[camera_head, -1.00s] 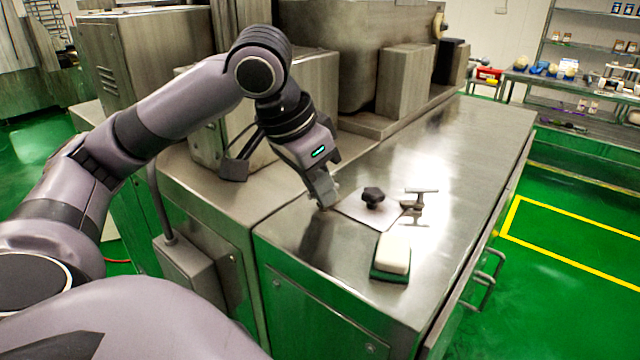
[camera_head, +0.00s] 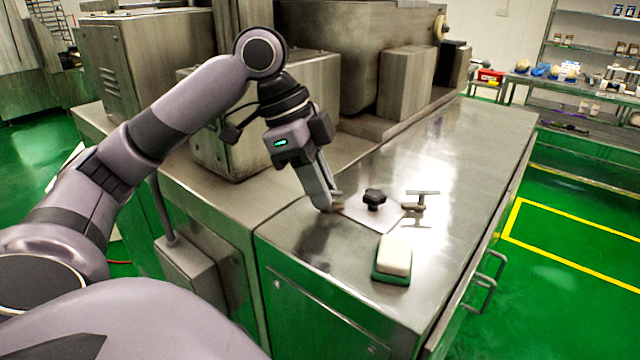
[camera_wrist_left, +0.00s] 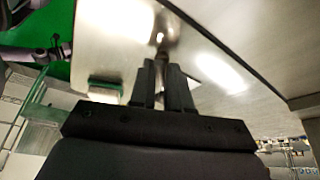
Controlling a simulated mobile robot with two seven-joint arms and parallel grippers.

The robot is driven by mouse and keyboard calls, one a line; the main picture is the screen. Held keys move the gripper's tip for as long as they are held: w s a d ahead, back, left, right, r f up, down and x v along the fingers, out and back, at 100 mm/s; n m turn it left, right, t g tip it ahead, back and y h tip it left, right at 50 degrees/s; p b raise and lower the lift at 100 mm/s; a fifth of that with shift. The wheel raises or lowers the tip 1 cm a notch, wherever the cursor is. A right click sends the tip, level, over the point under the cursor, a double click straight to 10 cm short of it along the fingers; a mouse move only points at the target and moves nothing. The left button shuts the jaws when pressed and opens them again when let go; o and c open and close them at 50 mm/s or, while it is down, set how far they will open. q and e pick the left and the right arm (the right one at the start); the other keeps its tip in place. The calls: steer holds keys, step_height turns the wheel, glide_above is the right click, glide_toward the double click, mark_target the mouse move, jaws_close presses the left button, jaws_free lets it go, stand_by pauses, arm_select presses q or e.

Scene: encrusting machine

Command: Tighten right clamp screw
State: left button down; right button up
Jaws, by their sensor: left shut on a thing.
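A flat metal plate (camera_head: 352,213) lies on the steel table top, with a black star knob (camera_head: 375,197) on it. A clamp screw with a T-handle (camera_head: 421,194) stands at the plate's right end. My left gripper (camera_head: 333,207) is at the plate's left end, low over the table, shut on a small metal part that looks like the other clamp screw. The fingers hide most of it. In the left wrist view a metal shaft (camera_wrist_left: 160,40) shows at the fingertips (camera_wrist_left: 163,76). My right gripper is not in view.
A white block on a green base (camera_head: 393,257) stands on the table in front of the plate; it also shows in the left wrist view (camera_wrist_left: 104,88). Machine housings (camera_head: 405,82) stand behind. The table top to the right is clear.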

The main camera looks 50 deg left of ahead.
arm_select(q)
steer(key=shift+m+g, duration=0.3)
steer(key=shift+m, duration=0.3)
steer(key=c, duration=1)
jaws_free()
steer(key=shift+c, duration=0.2)
steer(key=w+v, duration=0.1)
steer(key=v, duration=0.6)
steer(key=shift+s, duration=0.4)
